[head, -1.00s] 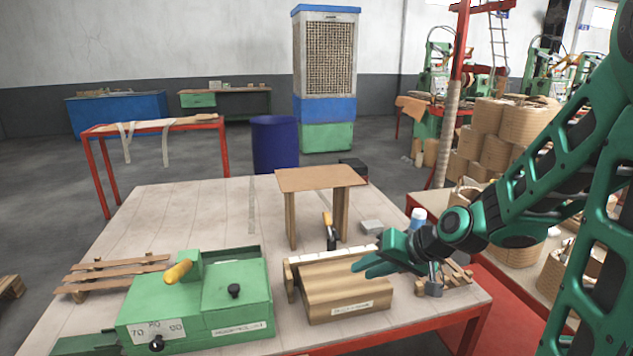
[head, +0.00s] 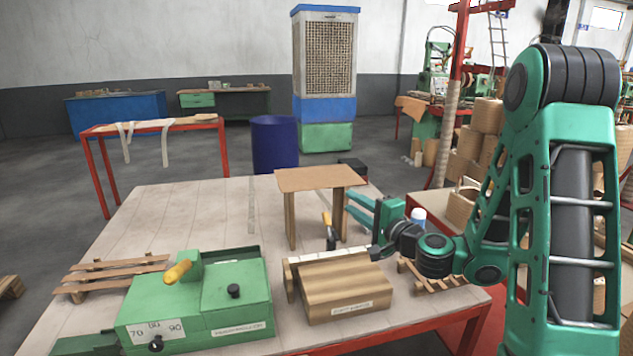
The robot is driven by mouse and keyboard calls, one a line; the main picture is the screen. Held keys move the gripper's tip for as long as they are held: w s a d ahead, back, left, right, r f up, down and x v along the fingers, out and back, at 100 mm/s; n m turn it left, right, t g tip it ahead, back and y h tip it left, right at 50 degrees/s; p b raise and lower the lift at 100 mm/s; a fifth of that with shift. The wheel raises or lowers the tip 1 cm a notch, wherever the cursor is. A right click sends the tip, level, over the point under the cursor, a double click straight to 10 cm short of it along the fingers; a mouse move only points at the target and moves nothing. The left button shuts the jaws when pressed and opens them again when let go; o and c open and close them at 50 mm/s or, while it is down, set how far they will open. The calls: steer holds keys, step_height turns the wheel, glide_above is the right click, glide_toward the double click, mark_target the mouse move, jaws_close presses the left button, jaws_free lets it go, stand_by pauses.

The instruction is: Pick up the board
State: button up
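The board (head: 320,178) is a flat tan rectangle. It lies level across two upright brown supports, a left one (head: 290,222) and a right one (head: 341,215), toward the back of the work table. My gripper (head: 349,201) points left, just right of the right support and below the board's right end. Its two green fingers are apart with nothing seen between them. I cannot tell whether a fingertip touches the support.
The work table (head: 190,205) holds a green machine (head: 200,300) at front left, a ridged brown block (head: 345,288) at front centre and a slatted wooden piece (head: 115,268) at left. The table's back left is clear.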

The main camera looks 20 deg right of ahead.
mark_target(324, 186)
steer(key=x, duration=1)
steer(key=shift+w+a+f, duration=0.15)
steer(key=shift+w+f, duration=0.05)
steer(key=shift+w, duration=0.1)
jaws_close()
stand_by(1.5)
